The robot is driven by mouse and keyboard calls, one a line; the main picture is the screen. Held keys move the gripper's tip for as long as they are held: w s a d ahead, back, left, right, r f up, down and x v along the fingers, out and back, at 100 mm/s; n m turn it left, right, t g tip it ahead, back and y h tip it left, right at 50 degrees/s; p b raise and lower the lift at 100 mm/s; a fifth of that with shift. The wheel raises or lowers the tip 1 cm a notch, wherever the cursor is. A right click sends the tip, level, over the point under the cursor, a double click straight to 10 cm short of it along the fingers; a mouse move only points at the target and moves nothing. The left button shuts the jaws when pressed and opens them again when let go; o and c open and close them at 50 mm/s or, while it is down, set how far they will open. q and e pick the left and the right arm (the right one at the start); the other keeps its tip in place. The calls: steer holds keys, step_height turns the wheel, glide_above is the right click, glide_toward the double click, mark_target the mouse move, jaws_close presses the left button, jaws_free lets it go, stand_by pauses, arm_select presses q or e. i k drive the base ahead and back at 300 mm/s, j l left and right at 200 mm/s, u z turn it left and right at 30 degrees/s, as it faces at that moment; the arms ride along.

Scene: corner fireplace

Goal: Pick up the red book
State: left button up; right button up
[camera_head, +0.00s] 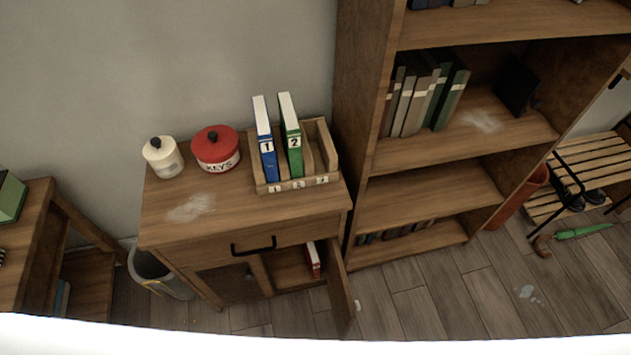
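A small red book (313,260) with a white mark on its spine stands inside the lower compartment of the wooden cabinet (180,235). It stands near the compartment's right side, just left of the open cabinet door (340,287). The door hangs open toward the front. Neither of my grippers shows in this view.
On the cabinet top are a white jar (163,157), a red KEYS tin (216,149) and a wooden holder (326,146) with a blue book (265,140) and a green book (290,135). A bookshelf (363,120) stands right; a bin (160,278) stands left. Floor (430,305) is mostly clear.

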mark_target(313, 258)
steer(key=k+l+u, duration=0.15)
steer(key=k, duration=0.25)
steer(key=k+l+u, duration=0.2)
steer(key=k+l, duration=0.15)
steer(key=k+l+u, duration=0.15)
steer(key=k, duration=0.4)
